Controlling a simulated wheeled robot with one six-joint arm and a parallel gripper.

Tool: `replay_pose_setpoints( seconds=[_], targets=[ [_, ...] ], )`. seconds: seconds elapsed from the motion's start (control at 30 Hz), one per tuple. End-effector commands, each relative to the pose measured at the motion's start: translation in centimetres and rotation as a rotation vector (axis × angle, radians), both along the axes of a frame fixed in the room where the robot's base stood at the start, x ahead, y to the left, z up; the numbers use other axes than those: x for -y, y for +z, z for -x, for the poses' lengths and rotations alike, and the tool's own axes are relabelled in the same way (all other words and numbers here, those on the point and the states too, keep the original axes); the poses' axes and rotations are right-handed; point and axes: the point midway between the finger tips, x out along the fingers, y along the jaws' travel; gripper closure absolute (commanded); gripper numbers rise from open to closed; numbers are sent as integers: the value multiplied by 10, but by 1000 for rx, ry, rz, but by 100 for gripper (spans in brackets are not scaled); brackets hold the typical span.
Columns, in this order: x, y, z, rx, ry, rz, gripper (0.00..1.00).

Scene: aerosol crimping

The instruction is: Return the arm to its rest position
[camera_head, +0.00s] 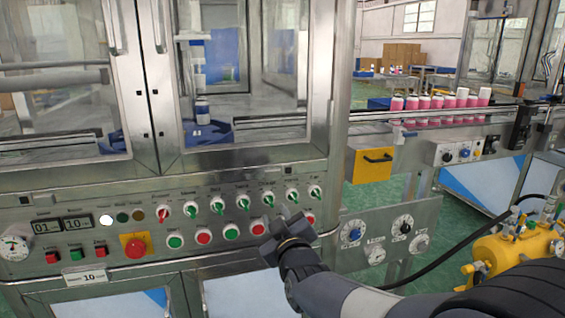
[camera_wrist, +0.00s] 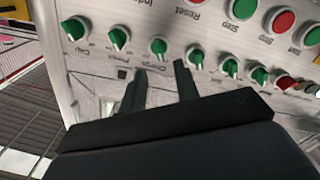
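My arm reaches in from the lower right in the head view. My gripper (camera_head: 284,230) is in front of the right part of the machine's control panel (camera_head: 90,202), near the lower row of push buttons. In the wrist view my gripper (camera_wrist: 161,68) shows two dark fingers standing apart with nothing between them. The fingers point toward a row of green rotary switches (camera_wrist: 158,47). I cannot tell whether they touch the panel. Part of the panel behind the gripper is hidden in the head view.
A glass-doored cabinet (camera_head: 226,80) rises above the panel. A conveyor with pink cans (camera_head: 436,102) runs at the right. A yellow box (camera_head: 370,165) and a dial plate (camera_head: 385,235) are beside the panel. Yellow equipment with a black hose (camera_head: 510,252) stands at the lower right.

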Motion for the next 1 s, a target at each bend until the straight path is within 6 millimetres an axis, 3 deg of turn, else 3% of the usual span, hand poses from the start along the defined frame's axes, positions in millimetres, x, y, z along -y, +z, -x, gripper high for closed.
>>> replay_pose_setpoints(
  seconds=[0.2, 0.4, 1.0],
  targets=[
    [-10, -1, -37, -1, -1, -1, 70],
    [-16, -1, -58, -1, -1, -1, 70],
    [-17, 0, -58, -3, 0, -12, 70]
  ],
)
